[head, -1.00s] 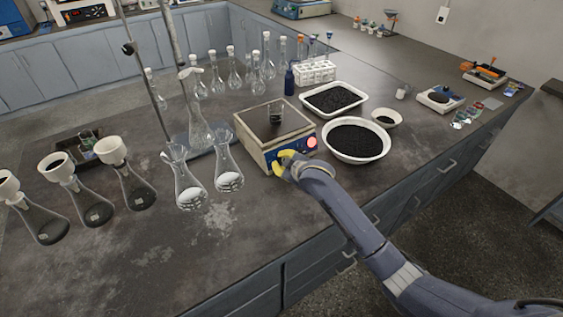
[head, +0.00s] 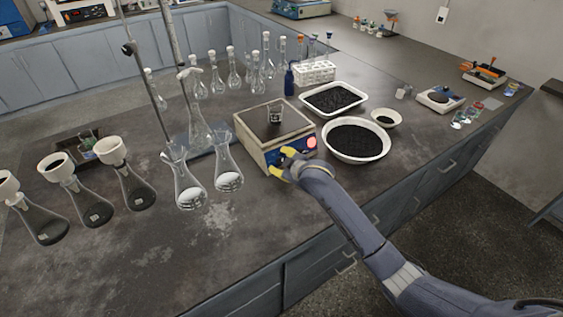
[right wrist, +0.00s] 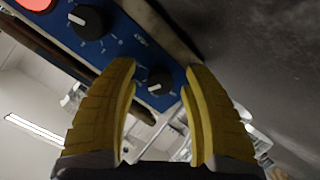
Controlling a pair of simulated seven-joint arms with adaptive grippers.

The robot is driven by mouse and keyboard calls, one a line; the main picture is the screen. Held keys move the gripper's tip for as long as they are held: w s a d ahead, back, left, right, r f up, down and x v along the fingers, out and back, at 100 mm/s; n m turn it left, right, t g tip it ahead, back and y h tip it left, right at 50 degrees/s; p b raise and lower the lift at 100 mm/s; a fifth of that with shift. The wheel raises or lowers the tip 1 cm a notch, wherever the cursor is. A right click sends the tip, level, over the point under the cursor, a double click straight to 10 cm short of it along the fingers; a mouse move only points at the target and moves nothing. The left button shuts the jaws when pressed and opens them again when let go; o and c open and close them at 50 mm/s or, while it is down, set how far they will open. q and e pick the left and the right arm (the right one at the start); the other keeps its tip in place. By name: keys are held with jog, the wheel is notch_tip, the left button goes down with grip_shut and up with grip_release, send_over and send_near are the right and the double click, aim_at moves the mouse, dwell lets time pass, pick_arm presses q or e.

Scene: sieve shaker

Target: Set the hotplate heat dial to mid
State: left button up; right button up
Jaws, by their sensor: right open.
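The hotplate (head: 262,138) is a beige box with a dark top plate and a blue front panel. In the right wrist view the blue panel (right wrist: 120,55) carries a larger black dial (right wrist: 88,22) and a smaller black dial (right wrist: 158,82), each with a white pointer mark. I cannot read which one is the heat dial. My right gripper (head: 280,163) is at the panel's left part, with yellow fingers apart. In the wrist view the smaller dial shows between the open fingers (right wrist: 158,72); whether they touch it I cannot tell. My left gripper is out of view.
A red round part (head: 311,143) is at the panel's right end. A small glass beaker (head: 275,115) stands on the plate. White trays of black grains (head: 358,160) sit to the right, and flasks (head: 228,180) to the left. The bench front is clear.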

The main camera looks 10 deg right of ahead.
jog(key=shift+s, duration=0.1)
jog(key=v, duration=1.2)
dwell(0.4)
